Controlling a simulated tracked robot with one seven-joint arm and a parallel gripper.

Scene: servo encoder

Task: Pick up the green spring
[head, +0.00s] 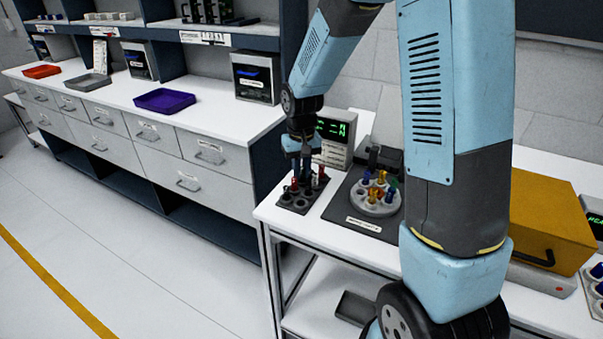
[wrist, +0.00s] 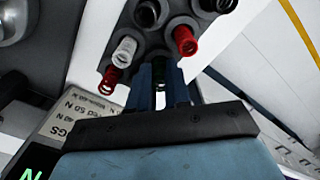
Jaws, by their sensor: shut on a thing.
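My gripper (head: 303,170) points down over a dark rack (head: 301,203) at the left end of the white table. The rack also holds a white spring (wrist: 125,50), a red spring (wrist: 185,40), another red spring (wrist: 111,76) and black springs (wrist: 147,13) close around the fingers.
A round grey holder (head: 367,205) with several coloured pieces stands on a dark mat (head: 348,212) to the right. A display box (head: 335,150) with green digits stands behind the rack. A yellow box (head: 545,215) is farther right. Springs beside the fingers leave little room.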

